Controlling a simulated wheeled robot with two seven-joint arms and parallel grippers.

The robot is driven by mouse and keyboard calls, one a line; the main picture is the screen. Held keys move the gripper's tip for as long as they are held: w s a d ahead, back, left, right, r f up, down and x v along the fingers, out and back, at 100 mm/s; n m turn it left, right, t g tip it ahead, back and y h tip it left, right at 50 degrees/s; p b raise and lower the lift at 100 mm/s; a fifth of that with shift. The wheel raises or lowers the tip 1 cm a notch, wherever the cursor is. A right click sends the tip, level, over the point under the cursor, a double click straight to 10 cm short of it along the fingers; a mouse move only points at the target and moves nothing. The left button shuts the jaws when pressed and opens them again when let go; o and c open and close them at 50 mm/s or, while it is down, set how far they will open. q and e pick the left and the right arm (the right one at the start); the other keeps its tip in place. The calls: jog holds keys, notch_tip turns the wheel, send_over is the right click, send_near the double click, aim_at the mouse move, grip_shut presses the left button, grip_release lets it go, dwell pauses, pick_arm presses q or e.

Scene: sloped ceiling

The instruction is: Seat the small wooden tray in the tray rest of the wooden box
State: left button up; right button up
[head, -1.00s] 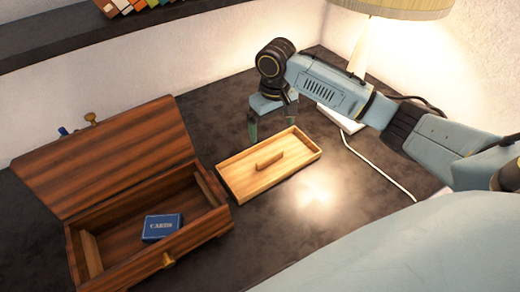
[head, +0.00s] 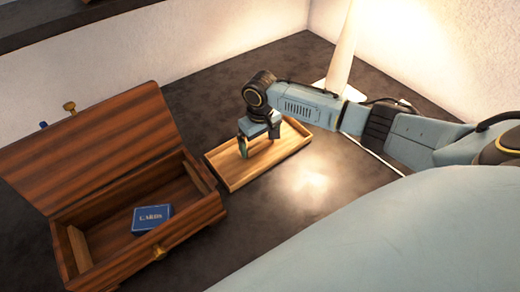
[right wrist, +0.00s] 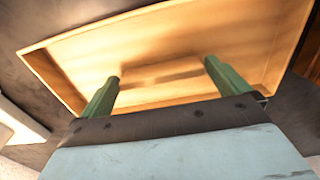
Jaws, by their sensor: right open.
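The small wooden tray (head: 234,180) is light wood and lies flat on the dark table, just right of the wooden box (head: 190,217). The box is dark brown, with its lid (head: 95,150) tilted open at the back. My right gripper (head: 257,150) is open over the tray's middle, fingers pointing down. In the right wrist view the fingers (right wrist: 160,85) stand on either side of the tray's central handle bar (right wrist: 160,73); whether they touch it I cannot tell. In the head view the gripper hides that bar. My left gripper is not in view.
A blue card pack (head: 152,218) lies inside the box. A lamp (head: 341,50) stands at the back right, with a pale cable beside my right arm. The table in front of the tray is clear.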

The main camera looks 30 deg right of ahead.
jog(key=shift+f, duration=0.1)
jog(key=c, duration=0.9)
jog(key=shift+c, duration=0.2)
